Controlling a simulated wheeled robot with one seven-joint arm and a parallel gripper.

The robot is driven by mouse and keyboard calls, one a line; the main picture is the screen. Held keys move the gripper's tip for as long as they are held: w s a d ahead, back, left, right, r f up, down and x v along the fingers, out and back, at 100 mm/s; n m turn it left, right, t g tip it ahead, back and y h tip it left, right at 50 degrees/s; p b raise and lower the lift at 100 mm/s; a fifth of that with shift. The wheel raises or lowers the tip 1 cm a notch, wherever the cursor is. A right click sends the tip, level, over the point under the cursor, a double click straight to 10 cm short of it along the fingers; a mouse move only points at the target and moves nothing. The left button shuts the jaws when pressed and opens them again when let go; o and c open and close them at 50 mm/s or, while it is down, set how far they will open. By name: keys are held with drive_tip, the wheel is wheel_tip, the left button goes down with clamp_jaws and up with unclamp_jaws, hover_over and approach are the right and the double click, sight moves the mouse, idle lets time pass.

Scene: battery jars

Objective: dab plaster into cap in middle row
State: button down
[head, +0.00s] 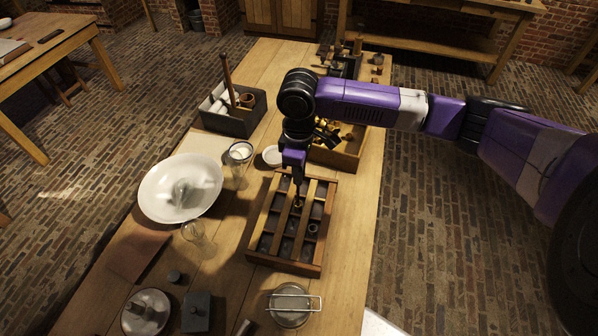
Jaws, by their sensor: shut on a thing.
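A wooden rack (257,244) with dark compartments in rows stands on the bench. My gripper (298,191) points down over the rack's middle part. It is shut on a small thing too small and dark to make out. A small brownish piece (298,203) shows just below the fingertips; I cannot tell whether it is held or sits in the rack. A round dark cap (312,229) sits in the rack to the right and nearer. A white basin (153,198) left of the rack holds a greyish lump, and a small white dish (272,156) stands behind the rack; I cannot tell which holds plaster.
A glass jar with white content (240,152) and another glass (194,232) stand left of the rack. A crate (345,157) of brass parts is close behind it. A grey box (233,121) is farther back. A lidded jar (290,304) stands in front.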

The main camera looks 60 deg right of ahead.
drive_tip(key=shift+f, duration=0.25)
idle(0.4)
idle(0.8)
drive_tip(key=shift+r, duration=3.85)
